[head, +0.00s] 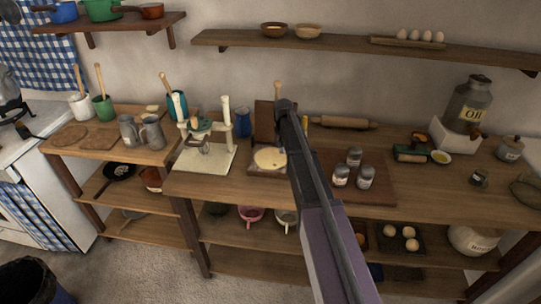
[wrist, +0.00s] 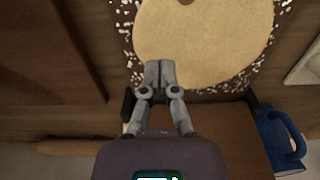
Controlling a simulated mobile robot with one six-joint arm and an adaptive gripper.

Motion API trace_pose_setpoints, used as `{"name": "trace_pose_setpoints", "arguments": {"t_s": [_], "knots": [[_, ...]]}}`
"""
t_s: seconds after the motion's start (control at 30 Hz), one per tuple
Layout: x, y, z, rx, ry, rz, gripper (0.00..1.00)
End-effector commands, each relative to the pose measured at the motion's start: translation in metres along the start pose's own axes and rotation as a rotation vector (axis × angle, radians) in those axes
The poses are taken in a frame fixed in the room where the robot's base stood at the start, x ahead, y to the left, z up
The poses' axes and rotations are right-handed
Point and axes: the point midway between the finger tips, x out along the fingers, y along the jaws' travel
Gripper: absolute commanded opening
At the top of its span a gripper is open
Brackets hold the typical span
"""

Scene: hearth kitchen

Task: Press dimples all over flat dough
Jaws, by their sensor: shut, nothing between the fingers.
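The flat dough (head: 268,158) is a pale round disc on a small board (head: 256,172) on the wooden counter, partly hidden by my arm in the head view. In the wrist view the dough (wrist: 205,45) fills the upper middle, on a dark, white-speckled surface (wrist: 122,40). One small dark spot shows on it at the top edge of the picture. My gripper (wrist: 160,68) is shut and empty, its fingertips overlapping the dough's lower left edge in the picture. I cannot tell their height above it. In the head view my fingers are hidden behind the arm.
A cream press-like stand (head: 212,158) is left of the dough. A blue jug (head: 243,122) and a rolling pin (head: 345,123) are behind. The jug also shows in the wrist view (wrist: 275,140).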

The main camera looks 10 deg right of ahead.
Motion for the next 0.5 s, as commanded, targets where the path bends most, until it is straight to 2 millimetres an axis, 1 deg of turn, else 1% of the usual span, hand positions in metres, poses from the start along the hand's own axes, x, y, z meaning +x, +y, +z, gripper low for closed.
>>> {"name": "trace_pose_setpoints", "arguments": {"t_s": [0.5], "knots": [[0.013, 0.0, 0.0, 0.0, 0.0, 0.0, 0.0]]}}
